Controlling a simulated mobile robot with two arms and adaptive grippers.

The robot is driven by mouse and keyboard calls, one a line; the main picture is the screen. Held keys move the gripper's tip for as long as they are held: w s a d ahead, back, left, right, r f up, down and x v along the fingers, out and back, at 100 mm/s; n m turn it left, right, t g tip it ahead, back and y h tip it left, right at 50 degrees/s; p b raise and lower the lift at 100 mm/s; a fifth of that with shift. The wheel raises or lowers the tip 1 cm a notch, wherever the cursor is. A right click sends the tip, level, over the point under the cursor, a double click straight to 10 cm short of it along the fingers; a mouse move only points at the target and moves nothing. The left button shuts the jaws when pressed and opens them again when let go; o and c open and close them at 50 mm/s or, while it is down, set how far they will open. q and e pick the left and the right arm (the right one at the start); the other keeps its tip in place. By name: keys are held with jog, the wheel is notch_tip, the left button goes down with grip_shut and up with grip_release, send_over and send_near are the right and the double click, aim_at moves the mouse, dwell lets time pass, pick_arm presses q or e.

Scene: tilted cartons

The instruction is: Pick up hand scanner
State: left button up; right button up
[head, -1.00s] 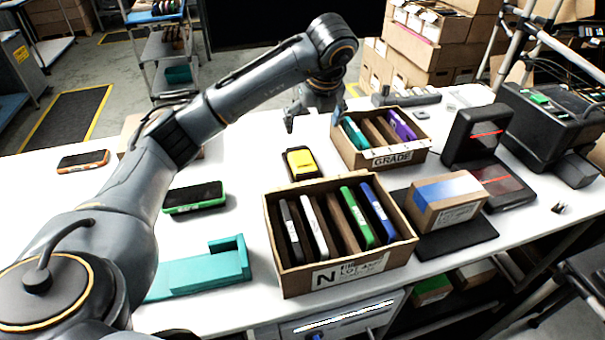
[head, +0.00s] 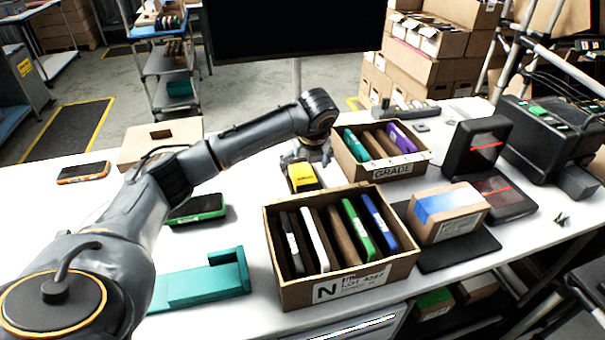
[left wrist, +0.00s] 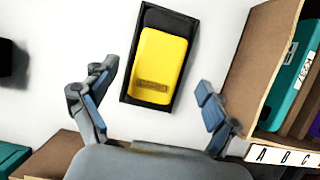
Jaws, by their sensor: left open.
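The hand scanner appears to be the yellow-and-black device (head: 303,177) on the white table, left of the GRADE carton. In the left wrist view the device (left wrist: 160,62) lies slightly tilted in the picture, its yellow body on a black base. My left gripper (head: 306,158) is just behind and above it, partly hiding its far end. In the left wrist view my left gripper (left wrist: 155,80) is open, with one finger on each side of the device's near end and gaps to both. Nothing is between the fingers' pads. My right gripper is not in view.
The GRADE carton (head: 393,172) stands close on the right of the device. The N carton (head: 345,285) with upright devices is in front. A green-edged device (head: 197,208) and a teal holder (head: 200,282) lie to the left. A cardboard box (head: 133,152) is behind my arm.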

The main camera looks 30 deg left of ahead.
aim_at(302, 172)
pick_arm(q)
jog(key=shift+x, duration=1.55)
jog(key=shift+a+r, duration=0.1)
jog(key=shift+a, duration=0.05)
jog(key=c, duration=1.1)
jog(key=shift+r, duration=0.1)
